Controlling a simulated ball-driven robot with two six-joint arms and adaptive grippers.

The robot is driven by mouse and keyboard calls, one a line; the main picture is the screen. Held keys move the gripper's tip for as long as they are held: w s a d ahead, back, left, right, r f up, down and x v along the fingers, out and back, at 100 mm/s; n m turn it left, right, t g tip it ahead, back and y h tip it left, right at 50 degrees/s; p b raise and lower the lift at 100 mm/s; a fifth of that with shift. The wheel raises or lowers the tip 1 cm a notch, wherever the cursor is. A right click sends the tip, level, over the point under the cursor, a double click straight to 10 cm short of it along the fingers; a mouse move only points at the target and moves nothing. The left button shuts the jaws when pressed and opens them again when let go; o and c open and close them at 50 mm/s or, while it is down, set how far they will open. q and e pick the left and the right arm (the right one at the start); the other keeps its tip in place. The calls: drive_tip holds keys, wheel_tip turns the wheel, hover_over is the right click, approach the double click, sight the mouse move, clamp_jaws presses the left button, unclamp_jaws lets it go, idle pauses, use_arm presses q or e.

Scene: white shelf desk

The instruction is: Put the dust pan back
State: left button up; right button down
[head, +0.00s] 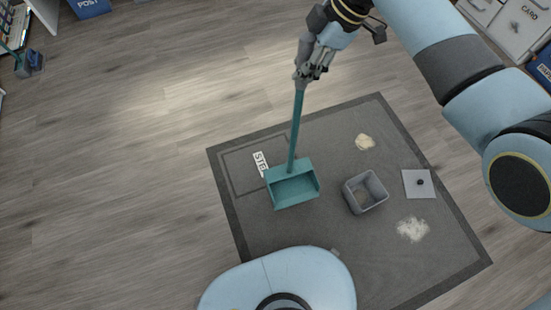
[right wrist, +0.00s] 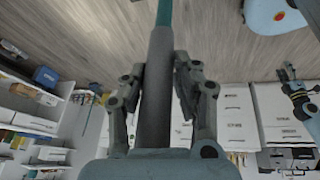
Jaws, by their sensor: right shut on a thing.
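The teal dust pan (head: 292,186) has a long upright handle and sits over the dark mat (head: 320,240), partly over a marked rectangle with a white label (head: 260,163). I cannot tell whether the pan touches the mat. My right gripper (head: 305,75) is shut on the top of the handle. In the right wrist view the handle's grey grip (right wrist: 155,90) runs between the two fingers of the right gripper (right wrist: 160,95). My left gripper is not in view in the head view.
A grey open bin (head: 365,193) stands just right of the pan. A pale grey square with a dark knob (head: 419,183) lies right of it. Two pale piles, one upper (head: 365,142) and one lower (head: 413,229), lie on the mat.

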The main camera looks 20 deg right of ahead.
drive_tip(key=s+d, duration=0.1)
drive_tip(key=s, duration=0.8)
drive_tip(key=w+a+f+b, duration=0.1)
drive_tip(key=a+f+b, duration=0.2)
drive_tip(key=a+f, duration=0.8)
drive_tip(key=shift+a+f+n, duration=0.15)
drive_tip(key=shift+f+n, duration=0.1)
drive_tip(key=shift+n, duration=0.05)
drive_tip(key=c, duration=1)
unclamp_jaws()
drive_tip(key=shift+f, duration=0.1)
